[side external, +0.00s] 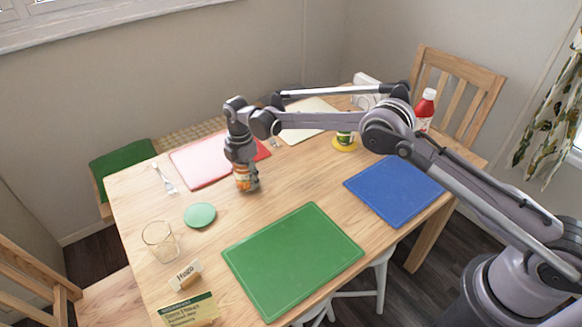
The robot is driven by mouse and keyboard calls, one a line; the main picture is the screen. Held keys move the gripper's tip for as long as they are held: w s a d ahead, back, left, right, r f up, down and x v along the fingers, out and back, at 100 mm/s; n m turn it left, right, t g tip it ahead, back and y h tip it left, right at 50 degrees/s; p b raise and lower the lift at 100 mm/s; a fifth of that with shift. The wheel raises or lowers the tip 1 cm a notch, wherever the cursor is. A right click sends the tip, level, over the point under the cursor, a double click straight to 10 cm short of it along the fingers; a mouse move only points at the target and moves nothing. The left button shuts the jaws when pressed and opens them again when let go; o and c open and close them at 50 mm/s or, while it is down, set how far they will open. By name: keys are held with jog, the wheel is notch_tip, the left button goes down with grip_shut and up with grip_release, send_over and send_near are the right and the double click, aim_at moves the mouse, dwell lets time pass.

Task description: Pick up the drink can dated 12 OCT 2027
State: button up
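A can-shaped item with an orange and green label (243,181) stands upright on the wooden table, left of the middle. My gripper (242,165) points down over it, and its fingers hide the item's upper part. I cannot tell whether the fingers touch it or are closed on it. A second can-like item with a green and yellow label (345,136) stands on a yellow coaster (345,147) farther back, partly hidden by my arm. No date is readable on either one.
The table (215,238) carries a green mat (293,262), a blue mat (395,190), a pink mat (200,165), a green coaster (200,215), a glass (160,240), a "Hugo" name card (185,275) and a red bottle (426,105). Bare wood surrounds the gripper's front side.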

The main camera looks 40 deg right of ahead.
jog(key=shift+c, duration=0.7)
